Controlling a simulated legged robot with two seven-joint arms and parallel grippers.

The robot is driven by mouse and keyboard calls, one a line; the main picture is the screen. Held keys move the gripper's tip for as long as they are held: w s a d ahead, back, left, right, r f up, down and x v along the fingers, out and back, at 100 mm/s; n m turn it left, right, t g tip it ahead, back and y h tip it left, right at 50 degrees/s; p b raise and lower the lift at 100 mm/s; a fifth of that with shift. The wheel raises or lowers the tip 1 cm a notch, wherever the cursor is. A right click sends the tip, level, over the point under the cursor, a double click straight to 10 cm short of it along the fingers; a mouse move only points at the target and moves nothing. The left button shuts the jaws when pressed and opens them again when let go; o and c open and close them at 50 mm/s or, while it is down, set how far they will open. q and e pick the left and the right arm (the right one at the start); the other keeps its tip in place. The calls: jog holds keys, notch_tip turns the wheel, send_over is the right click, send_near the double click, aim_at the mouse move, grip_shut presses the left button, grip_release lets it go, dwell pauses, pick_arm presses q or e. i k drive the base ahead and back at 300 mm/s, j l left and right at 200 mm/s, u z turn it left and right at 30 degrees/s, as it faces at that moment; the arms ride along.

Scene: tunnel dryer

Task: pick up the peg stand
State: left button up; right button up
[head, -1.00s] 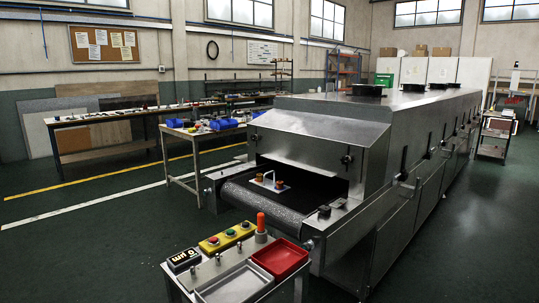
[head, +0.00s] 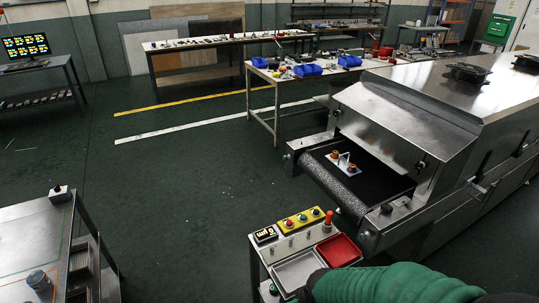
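What looks like the peg stand (head: 342,156) is a small pale plate with a thin upright piece and orange-brown round parts. It sits on the dark conveyor belt at the mouth of the steel tunnel dryer, right of centre in the head view. It is small, so its details are hard to tell. A green ribbed sleeve, which looks like part of my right arm, comes in at the bottom right, well below the belt in the picture. Neither of my grippers is in view, and nothing touches the stand.
A control stand with a yellow button box (head: 303,219), red tray (head: 338,250) and metal tray (head: 298,269) stands before the belt. The tunnel dryer (head: 420,110) fills the right. A metal table (head: 30,235) is at lower left. Open green floor (head: 190,210) lies between.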

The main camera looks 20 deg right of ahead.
aim_at(342, 164)
jog(key=l+u, duration=0.3)
jog(key=l, duration=0.15)
jog(key=l+u, duration=0.3)
jog(key=l, duration=0.2)
jog(key=l+u, duration=0.3)
jog(key=l, duration=0.2)
jog(key=k+l+u, duration=0.1)
jog(key=l+u, duration=0.25)
jog(key=k+l+u, duration=0.3)
jog(key=l, duration=0.2)
jog(key=k+l, duration=0.1)
jog(key=l, duration=0.4)
jog(key=k+l, duration=0.1)
jog(key=l, duration=0.9)
jog(key=k+l, duration=0.15)
jog(key=l, duration=0.35)
jog(key=i+l, duration=0.15)
jog(key=l+u, duration=0.05)
jog(key=l, duration=0.05)
